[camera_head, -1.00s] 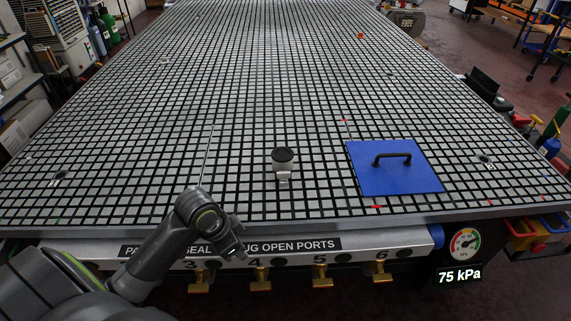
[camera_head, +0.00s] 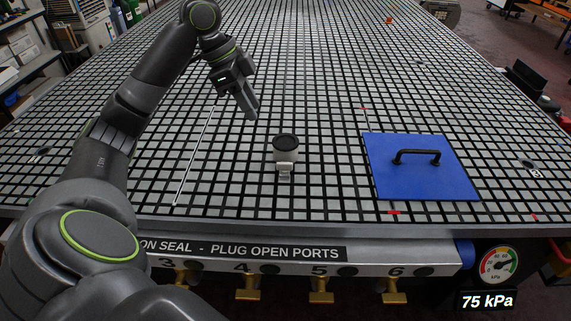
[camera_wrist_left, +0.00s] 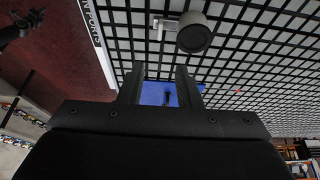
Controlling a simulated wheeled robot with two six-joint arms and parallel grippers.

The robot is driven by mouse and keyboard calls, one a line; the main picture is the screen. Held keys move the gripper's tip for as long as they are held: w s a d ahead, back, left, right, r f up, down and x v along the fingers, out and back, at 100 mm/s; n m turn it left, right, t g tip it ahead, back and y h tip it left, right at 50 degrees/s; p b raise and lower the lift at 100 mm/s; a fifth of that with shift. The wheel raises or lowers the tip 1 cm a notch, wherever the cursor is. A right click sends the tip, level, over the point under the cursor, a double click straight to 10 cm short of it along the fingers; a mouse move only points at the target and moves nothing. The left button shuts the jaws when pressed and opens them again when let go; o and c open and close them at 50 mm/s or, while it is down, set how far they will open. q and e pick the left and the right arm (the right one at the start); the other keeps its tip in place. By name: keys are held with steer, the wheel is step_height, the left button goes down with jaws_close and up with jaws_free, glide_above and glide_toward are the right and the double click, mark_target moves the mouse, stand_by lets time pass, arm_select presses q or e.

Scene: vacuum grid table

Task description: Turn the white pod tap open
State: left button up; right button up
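The white pod (camera_head: 286,150) stands upright on the grid table, with a dark round top. Its small pale tap (camera_head: 285,168) sticks out on the near side; the tap also shows in the left wrist view (camera_wrist_left: 161,25), beside the pod (camera_wrist_left: 194,36). My left gripper (camera_head: 250,113) is above the table, left of the pod and a little beyond it, pointing down and right. In the left wrist view its fingers (camera_wrist_left: 160,82) are apart with nothing between them. A dark shape at that view's upper left may belong to my right arm; its gripper state cannot be made out.
A blue plate (camera_head: 420,183) with a black handle (camera_head: 417,155) lies right of the pod. A thin pale rod or line (camera_head: 194,165) lies to the left. The front rail has several brass port valves (camera_head: 322,290) and a gauge (camera_head: 497,265) with 75 kPa below.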

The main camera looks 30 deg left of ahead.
mark_target(284, 163)
arm_select(q)
steer(key=x, duration=1.7)
steer(key=shift+w+d+f, duration=0.1)
steer(key=shift+w, duration=0.05)
jaws_close()
